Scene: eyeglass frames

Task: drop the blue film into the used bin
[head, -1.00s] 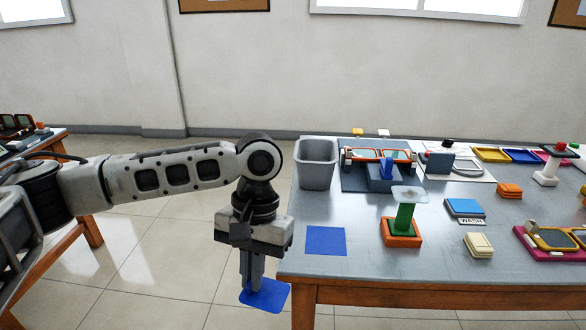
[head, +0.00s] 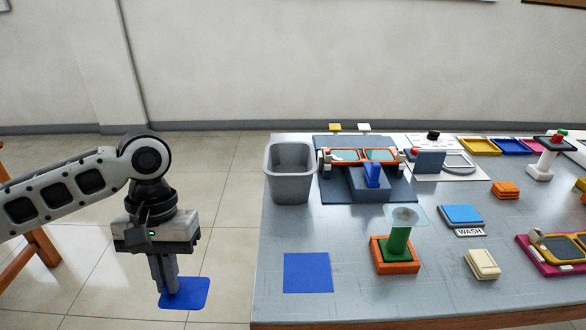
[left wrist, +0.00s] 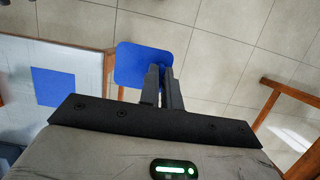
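My left gripper (head: 172,287) points down beside the table's left edge, its fingers close together on the blue film (head: 192,294). The film is a flat blue sheet with rounded corners, held out over the floor. It also shows in the left wrist view (left wrist: 135,62), just past the fingertips (left wrist: 162,92). A grey open bin (head: 291,190), probably the used bin, stands at the table's back left corner, behind and to the right of the gripper. I cannot see its bottom or any label. My right gripper is not in view.
A flat blue square (head: 308,273) lies on the table's (head: 335,230) front left. A green-handled stamp-like tool (head: 397,240) stands on an orange base. A grey fixture (head: 370,182) holding eyeglass frames is right of the bin.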

